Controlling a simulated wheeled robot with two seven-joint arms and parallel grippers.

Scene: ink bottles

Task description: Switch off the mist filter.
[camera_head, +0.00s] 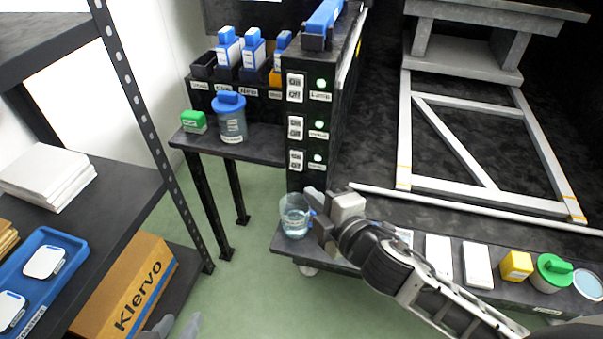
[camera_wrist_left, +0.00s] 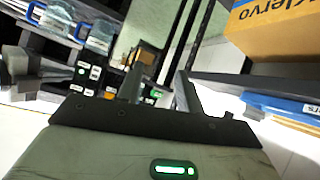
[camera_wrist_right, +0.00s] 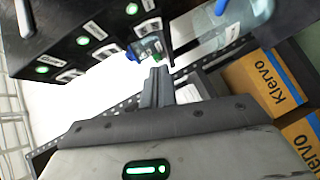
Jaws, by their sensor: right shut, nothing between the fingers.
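A black panel (camera_head: 308,140) carries three white rocker switches in a column: top (camera_head: 295,88), middle (camera_head: 296,127) and bottom (camera_head: 296,160). Each has a lit green lamp and a small label beside it. The labels are too small to read, so I cannot tell which switch is the mist filter's. My right gripper (camera_head: 312,200) is just below the panel, apart from the switches. Its fingers are shut and empty in the right wrist view (camera_wrist_right: 156,85), where the lamps show at upper left. My left gripper (camera_head: 174,327) is low at the bottom edge; its fingers stand apart in its wrist view (camera_wrist_left: 158,85).
A clear beaker (camera_head: 295,216) with liquid stands close beside my right gripper on the low bench. A cardboard box (camera_head: 125,290) is at lower left. Green floor between is clear.

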